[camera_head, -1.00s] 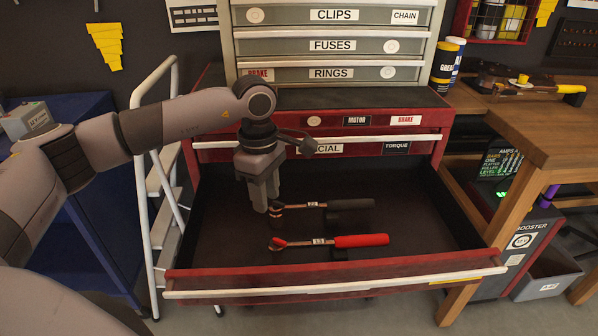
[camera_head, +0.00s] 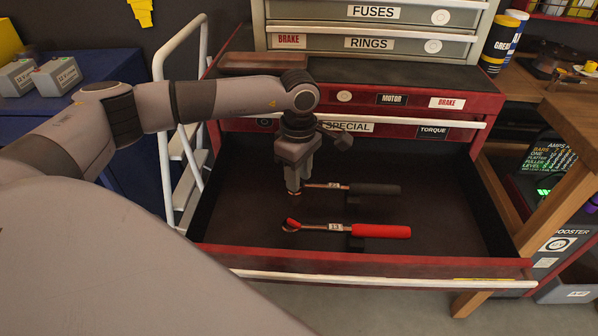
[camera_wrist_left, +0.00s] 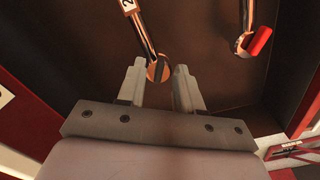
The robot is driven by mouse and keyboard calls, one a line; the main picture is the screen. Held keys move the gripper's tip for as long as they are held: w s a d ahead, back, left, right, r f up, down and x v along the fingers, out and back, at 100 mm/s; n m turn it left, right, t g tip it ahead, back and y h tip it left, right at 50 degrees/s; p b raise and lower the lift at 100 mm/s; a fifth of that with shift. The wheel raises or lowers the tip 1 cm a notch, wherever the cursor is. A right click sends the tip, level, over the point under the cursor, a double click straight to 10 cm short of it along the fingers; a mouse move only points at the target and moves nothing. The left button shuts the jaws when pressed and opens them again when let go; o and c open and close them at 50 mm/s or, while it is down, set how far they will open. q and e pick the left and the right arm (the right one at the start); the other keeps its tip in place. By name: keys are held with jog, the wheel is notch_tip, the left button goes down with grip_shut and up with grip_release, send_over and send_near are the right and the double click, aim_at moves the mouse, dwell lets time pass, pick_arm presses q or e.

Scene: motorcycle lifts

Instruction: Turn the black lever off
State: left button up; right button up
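The black-handled ratchet wrench (camera_head: 375,189) lies in the open red drawer. Its head is mostly hidden behind my left gripper (camera_head: 294,190) in the head view. In the left wrist view, the copper-coloured head (camera_wrist_left: 158,69) with a small black lever (camera_wrist_left: 159,70) shows between and just beyond the fingertips. My left gripper (camera_wrist_left: 160,72) is open there, with a gap between its fingers; contact with the head cannot be told. A red-handled ratchet wrench (camera_head: 380,231) lies nearer the drawer front, its red lever (camera_wrist_left: 259,41) at the upper right of the wrist view. My right gripper is not in view.
The drawer (camera_head: 430,225) has raised side walls and a white front handle (camera_head: 380,283). A grey cabinet (camera_head: 380,45) stands above it. A white ladder (camera_head: 187,150) and blue cabinet (camera_head: 60,110) are at left, a wooden workbench (camera_head: 575,115) at right.

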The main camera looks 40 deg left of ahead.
pick_arm(q)
grip_shut()
jog(key=shift+w+n, duration=0.1)
jog(key=shift+n, duration=0.3)
jog(key=n, duration=0.5)
jog(key=shift+w+n+b, duration=0.2)
jog(key=shift+n+b, duration=0.1)
jog(key=shift+b, duration=0.05)
jog(key=n, duration=0.5)
jog(key=shift+w+a, duration=0.15)
jog(key=shift+a, duration=0.05)
jog(key=shift+n, duration=0.4)
grip_release()
